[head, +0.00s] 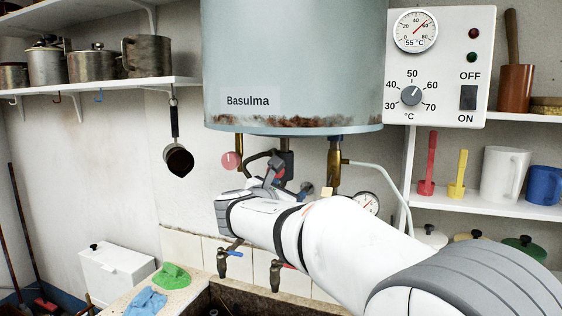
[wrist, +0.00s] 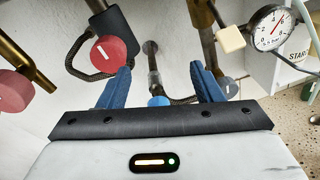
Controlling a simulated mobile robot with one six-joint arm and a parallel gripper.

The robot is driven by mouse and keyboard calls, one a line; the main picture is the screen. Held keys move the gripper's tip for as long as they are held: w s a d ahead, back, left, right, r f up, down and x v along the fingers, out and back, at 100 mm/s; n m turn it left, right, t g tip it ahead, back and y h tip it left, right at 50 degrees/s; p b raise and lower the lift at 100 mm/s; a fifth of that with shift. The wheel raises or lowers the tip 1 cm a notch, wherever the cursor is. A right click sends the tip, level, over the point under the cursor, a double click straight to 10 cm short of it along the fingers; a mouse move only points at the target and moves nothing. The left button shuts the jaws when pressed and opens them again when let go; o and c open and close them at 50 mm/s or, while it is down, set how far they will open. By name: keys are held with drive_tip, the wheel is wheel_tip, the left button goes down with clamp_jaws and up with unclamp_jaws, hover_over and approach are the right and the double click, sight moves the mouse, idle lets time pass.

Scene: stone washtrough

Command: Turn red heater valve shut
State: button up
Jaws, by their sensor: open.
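Under the heater (head: 293,65), a pinkish-red round knob (head: 231,160) hangs at the brass pipe on the left. In the wrist view a pinkish-red knob (wrist: 12,88) shows at the left edge, beside a brass pipe. A second, redder round knob (wrist: 108,53) with a white mark shows in front of a black block, just beyond my left finger. My gripper (wrist: 160,85) is open, its two blue fingers apart. A blue knob (wrist: 158,101) on a metal pipe shows between them, low down. Nothing is visibly held. In the head view my arm partly hides the fittings.
A pressure gauge (wrist: 270,28) and a cream square handle (wrist: 230,39) are to the right. A dark hose loops near the red knob. Taps (head: 223,262) stick out above the stone trough (head: 225,299). A control panel (head: 438,67) hangs beside the heater.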

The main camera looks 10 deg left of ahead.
drive_tip(key=a+r+n+t, duration=0.1)
drive_tip(key=a+r+n, duration=0.2)
drive_tip(key=a, duration=0.2)
drive_tip(key=shift+m+y, duration=0.3)
drive_tip(key=shift+y, duration=0.1)
drive_tip(key=w+p, duration=0.1)
drive_tip(key=w, duration=0.1)
drive_tip(key=w+p, duration=0.1)
drive_tip(key=w, duration=0.2)
drive_tip(key=w+d+p, duration=0.1)
drive_tip(key=w, duration=0.1)
drive_tip(key=shift+w+f, duration=0.15)
drive_tip(key=shift+w, duration=0.15)
drive_tip(key=shift+a, duration=0.15)
drive_tip(key=c, duration=1)
